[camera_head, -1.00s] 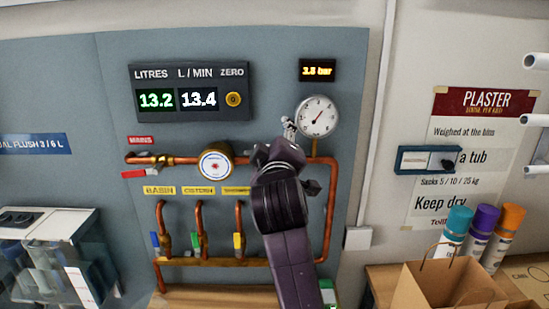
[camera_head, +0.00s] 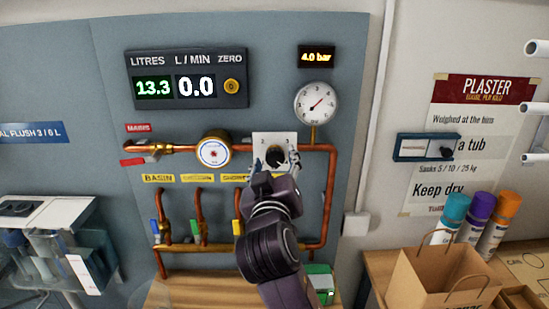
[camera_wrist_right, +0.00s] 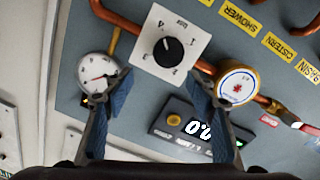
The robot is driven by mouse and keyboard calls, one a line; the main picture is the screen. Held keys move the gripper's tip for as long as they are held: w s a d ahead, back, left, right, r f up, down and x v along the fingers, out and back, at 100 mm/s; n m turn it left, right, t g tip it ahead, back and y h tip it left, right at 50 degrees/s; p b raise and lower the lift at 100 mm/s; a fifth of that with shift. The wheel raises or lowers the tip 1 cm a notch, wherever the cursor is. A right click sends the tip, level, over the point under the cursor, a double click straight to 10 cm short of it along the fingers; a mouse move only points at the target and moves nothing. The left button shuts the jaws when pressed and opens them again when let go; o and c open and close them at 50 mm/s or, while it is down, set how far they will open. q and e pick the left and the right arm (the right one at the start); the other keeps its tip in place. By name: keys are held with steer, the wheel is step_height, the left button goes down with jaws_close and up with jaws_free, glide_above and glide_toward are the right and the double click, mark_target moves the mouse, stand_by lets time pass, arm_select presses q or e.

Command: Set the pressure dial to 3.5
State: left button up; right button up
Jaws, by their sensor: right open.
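The pressure dial is a black knob on a white square plate (camera_head: 262,138) with numbers, fixed to the blue-grey panel. The knob (camera_wrist_right: 168,50) and numbered plate show clearly in the right wrist view; the exact setting of its pointer is hard to read. The bar display (camera_head: 316,57) reads 4.0 bar. The round gauge (camera_head: 316,103) stands above right of the dial. My right gripper (camera_head: 279,159) is open in front of the dial's lower part. In the right wrist view its fingers (camera_wrist_right: 162,80) are apart, with nothing between them. My left gripper is not in view.
Copper pipes (camera_head: 330,190) and a second round meter (camera_head: 213,151) lie close around the dial. The flow display (camera_head: 187,78) reads 13.3 litres and 0.0 L/min. A paper bag (camera_head: 440,280) and spray cans (camera_head: 472,218) stand at the right.

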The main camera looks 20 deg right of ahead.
mark_target(275, 160)
step_height(275, 160, down, 3)
steer(key=s+a+m, duration=0.1)
steer(key=s+m, duration=0.2)
steer(key=p+x, duration=0.2)
steer(key=x, duration=0.1)
steer(key=p+x, duration=0.1)
steer(key=x, duration=0.3)
steer(key=shift+r+p, duration=0.2)
steer(key=shift+p, duration=0.15)
steer(key=shift+w+d+f, duration=0.1)
steer(key=shift+w, duration=0.4)
steer(key=c, duration=1.2)
